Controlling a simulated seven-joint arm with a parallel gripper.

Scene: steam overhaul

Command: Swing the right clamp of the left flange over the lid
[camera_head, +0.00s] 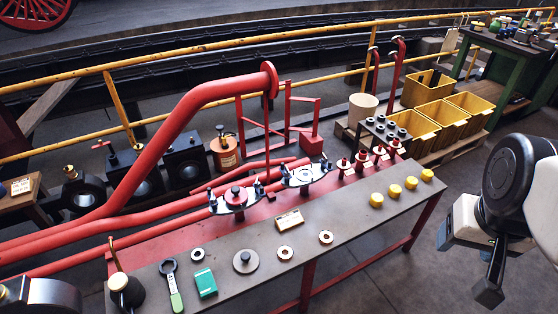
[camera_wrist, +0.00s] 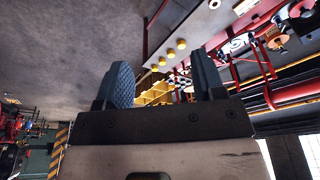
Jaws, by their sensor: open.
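Whether the right clamp overlaps the lid is too small to tell. The right flange (camera_head: 303,176) has a pale ring on top and dark clamps at its sides. My gripper (camera_head: 466,270) is open and empty, right of the bench and far from the flanges. Its two fingers (camera_wrist: 162,82) show apart in the wrist view.
Yellow caps (camera_head: 394,190) and red-based fittings (camera_head: 362,160) stand at the bench's right end. A wrench (camera_head: 172,285), green box (camera_head: 205,282), grey disc (camera_head: 245,262) and rings lie along the front. Red pipes (camera_head: 180,130) run behind. Yellow bins (camera_head: 435,112) sit behind right.

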